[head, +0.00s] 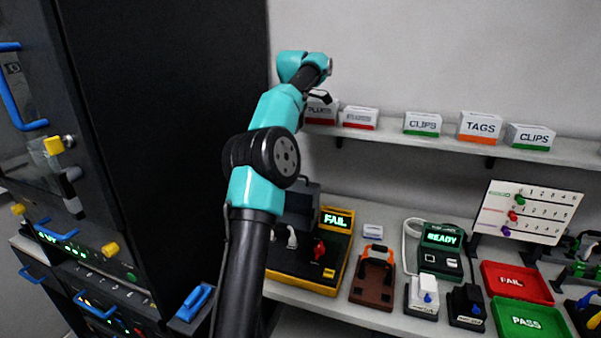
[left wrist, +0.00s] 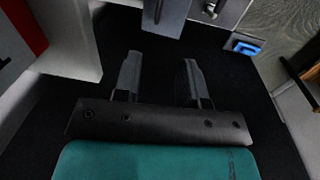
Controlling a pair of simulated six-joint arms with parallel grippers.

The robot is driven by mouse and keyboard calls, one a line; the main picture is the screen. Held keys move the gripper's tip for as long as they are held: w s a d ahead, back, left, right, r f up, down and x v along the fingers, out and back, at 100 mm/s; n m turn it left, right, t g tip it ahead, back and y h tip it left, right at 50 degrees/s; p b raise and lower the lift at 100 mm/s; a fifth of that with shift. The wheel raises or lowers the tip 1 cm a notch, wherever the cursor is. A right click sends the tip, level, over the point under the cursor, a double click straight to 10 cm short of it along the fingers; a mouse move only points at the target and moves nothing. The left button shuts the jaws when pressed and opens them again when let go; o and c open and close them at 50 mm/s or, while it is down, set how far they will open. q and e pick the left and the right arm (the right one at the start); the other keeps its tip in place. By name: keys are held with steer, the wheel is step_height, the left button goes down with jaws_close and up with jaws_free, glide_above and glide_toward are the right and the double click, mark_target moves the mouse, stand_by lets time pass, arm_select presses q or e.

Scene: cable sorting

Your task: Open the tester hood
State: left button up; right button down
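The tester (head: 335,250) is a black and yellow unit on the bench with a lit FAIL display, a red knob and a white plug-like part. A dark grey panel (head: 302,200) at its back left may be its hood; my left arm covers much of it, so I cannot tell whether it is open or shut. My left gripper (head: 320,97) is high above and behind the tester, near the shelf boxes. In the left wrist view the two fingers (left wrist: 160,82) are apart with nothing between them. My right gripper is not in view.
A shelf (head: 480,145) with several labelled boxes runs along the wall near the left gripper. A tall black cabinet (head: 160,120) stands at left. A brown fixture (head: 373,280), a READY unit (head: 441,245), and red (head: 517,283) and green (head: 530,320) trays crowd the bench.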

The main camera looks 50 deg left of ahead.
arm_select(q)
steer(key=f, duration=0.5)
steer(key=w+f, duration=0.1)
steer(key=f, duration=1.1)
steer(key=shift+w+a+f, duration=0.15)
steer(key=shift+w+a, duration=0.1)
steer(key=shift+a, duration=0.05)
jaws_close()
